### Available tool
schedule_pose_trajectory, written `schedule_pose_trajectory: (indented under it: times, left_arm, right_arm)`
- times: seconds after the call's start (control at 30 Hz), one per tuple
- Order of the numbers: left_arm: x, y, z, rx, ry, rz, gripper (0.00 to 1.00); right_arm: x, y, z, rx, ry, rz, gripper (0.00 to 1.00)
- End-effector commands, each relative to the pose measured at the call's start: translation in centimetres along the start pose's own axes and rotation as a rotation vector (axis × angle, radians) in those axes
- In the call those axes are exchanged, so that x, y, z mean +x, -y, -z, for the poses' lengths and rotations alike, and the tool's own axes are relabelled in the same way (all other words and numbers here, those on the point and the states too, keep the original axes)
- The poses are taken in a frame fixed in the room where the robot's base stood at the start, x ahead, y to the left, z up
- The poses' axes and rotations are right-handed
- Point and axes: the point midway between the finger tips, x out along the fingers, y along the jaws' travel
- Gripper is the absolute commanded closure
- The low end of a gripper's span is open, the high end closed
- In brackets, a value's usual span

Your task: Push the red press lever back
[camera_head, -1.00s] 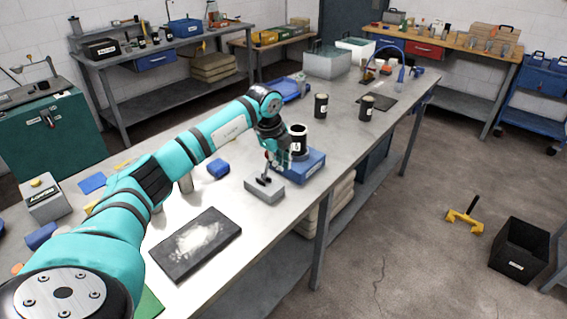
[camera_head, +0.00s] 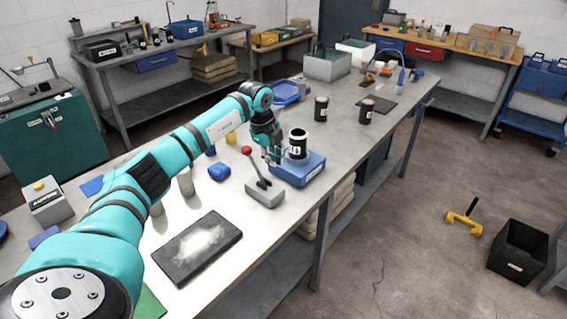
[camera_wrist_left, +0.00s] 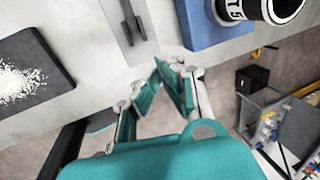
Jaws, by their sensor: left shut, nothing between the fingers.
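The red press lever has a red ball knob (camera_head: 246,150) on a dark stem, rising from a grey base block (camera_head: 264,193) on the workbench. The stem leans up and to the left in the head view. My left gripper (camera_head: 272,159) is shut and empty, just right of the stem and apart from the knob in the picture. In the wrist view my left gripper's fingers (camera_wrist_left: 164,72) point toward the bench edge, with part of the grey lever base (camera_wrist_left: 130,30) beyond them. The knob is not visible in the wrist view. My right gripper is not in view.
A blue base (camera_head: 310,171) carrying a black can (camera_head: 298,144) with a white label stands close right of the lever. A dark tray (camera_head: 197,246) with white powder lies in front left. A blue object (camera_head: 219,172) and small cylinders stand left of the lever.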

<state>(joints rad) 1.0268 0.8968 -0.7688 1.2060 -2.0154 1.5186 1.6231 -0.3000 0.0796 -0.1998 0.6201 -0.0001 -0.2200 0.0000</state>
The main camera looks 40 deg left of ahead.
Motion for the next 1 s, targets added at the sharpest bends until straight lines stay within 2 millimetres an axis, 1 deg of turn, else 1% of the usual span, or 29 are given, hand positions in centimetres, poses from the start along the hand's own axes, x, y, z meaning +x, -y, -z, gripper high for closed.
schedule_pose_trajectory:
  times: [0.07, 0.17, 0.4, 0.53, 0.6, 1.0]
  left_arm:
    - [-0.3, 0.1, 0.1, 0.0, 0.0, -0.001, 1.0]
    - [-1.2, 0.3, 0.1, 0.0, 0.0, 0.0, 1.0]
    - [-4.9, 1.3, 0.0, 0.0, 0.0, 0.002, 1.0]
    - [-6.6, 1.7, 0.0, 0.0, 0.0, 0.001, 1.0]
    - [-6.9, 1.8, 0.0, 0.0, 0.0, 0.0, 1.0]
    - [-6.7, 1.7, 0.0, 0.0, 0.0, 0.0, 1.0]
  right_arm:
    - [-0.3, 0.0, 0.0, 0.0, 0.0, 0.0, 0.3]
    - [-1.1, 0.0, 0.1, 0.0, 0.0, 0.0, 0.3]
    - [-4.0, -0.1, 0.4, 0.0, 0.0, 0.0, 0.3]
    - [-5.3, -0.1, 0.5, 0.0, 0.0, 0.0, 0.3]
    - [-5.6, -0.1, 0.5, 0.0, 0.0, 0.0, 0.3]
    - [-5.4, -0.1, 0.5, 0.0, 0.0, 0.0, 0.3]
